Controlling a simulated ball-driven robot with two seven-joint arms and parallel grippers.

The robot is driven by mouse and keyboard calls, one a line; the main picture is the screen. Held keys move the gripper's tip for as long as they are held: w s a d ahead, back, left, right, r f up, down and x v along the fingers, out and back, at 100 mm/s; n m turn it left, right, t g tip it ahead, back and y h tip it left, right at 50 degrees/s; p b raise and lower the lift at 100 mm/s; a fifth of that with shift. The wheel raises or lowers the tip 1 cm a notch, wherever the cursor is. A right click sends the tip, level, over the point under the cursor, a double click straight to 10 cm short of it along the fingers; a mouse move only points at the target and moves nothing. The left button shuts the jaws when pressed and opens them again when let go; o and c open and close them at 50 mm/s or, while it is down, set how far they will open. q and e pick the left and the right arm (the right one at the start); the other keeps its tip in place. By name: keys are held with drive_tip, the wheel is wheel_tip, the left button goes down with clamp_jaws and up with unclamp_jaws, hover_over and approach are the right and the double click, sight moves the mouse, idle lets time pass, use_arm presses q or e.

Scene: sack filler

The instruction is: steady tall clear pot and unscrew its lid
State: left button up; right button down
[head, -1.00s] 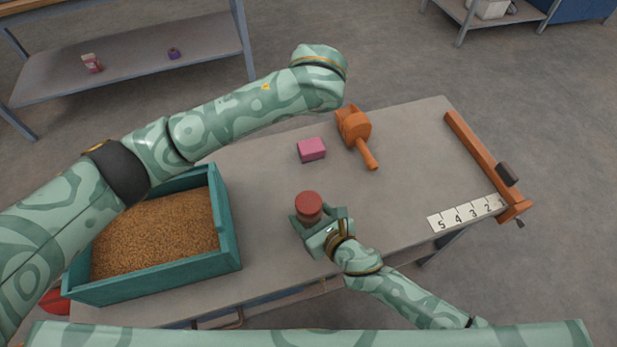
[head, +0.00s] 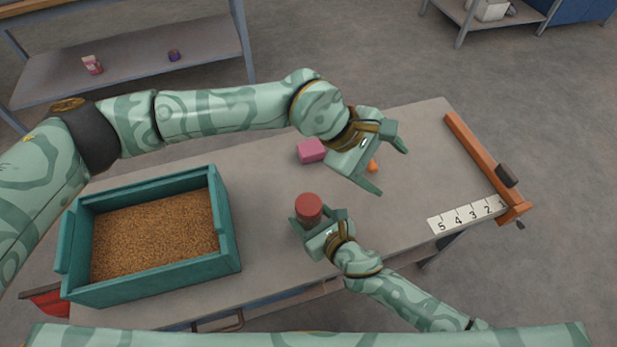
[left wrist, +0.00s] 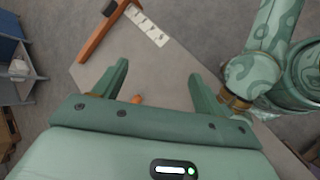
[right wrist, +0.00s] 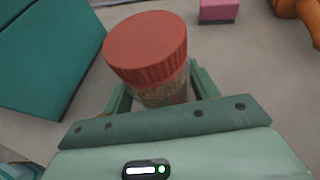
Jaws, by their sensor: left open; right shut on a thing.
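The tall clear pot (right wrist: 163,93) stands upright on the table with a ridged red lid (right wrist: 146,45) on top. In the head view the red lid (head: 308,207) hides most of the pot. My right gripper (head: 320,220) is shut around the pot's body, below the lid, as the right wrist view shows. My left gripper (head: 392,170) is open and empty above the table, up and to the right of the pot. In the left wrist view its two fingers (left wrist: 158,80) are spread, with nothing between them but table and a bit of orange behind.
A teal box of grain (head: 228,225) stands left of the pot. A pink block (head: 311,151) lies behind it. An orange tool (head: 372,166) is mostly hidden under my left gripper. A numbered strip (head: 465,215) and an orange bar (head: 480,155) lie at the right.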

use_arm(q)
drive_tip(key=w+a+f+m+t+y, duration=0.1)
drive_tip(key=a+f+m+y, duration=0.2)
drive_tip(key=a+f+y, duration=0.3)
drive_tip(key=m+y, duration=0.2)
drive_tip(key=y, duration=0.1)
hover_over(308, 203)
drive_tip(key=shift+w+d, duration=0.2)
drive_tip(key=shift+d, duration=0.1)
drive_tip(key=shift+s+a+f, duration=0.1)
drive_tip(key=shift+s+a, duration=0.15)
drive_tip(key=shift+a, duration=0.05)
wheel_tip(308, 203, down, 8)
drive_tip(key=shift+r, duration=0.1)
drive_tip(key=c, duration=1)
drive_tip(key=n, duration=2.6)
drive_tip(key=shift+r+n, duration=0.1)
drive_tip(key=shift+n, duration=0.2)
drive_tip(key=n, duration=0.6)
drive_tip(key=shift+d+n, duration=0.1)
drive_tip(key=shift+n, duration=0.2)
drive_tip(key=n, duration=0.5)
drive_tip(key=shift+n, duration=0.4)
drive_tip(key=n, duration=0.3)
drive_tip(key=shift+n, duration=0.4)
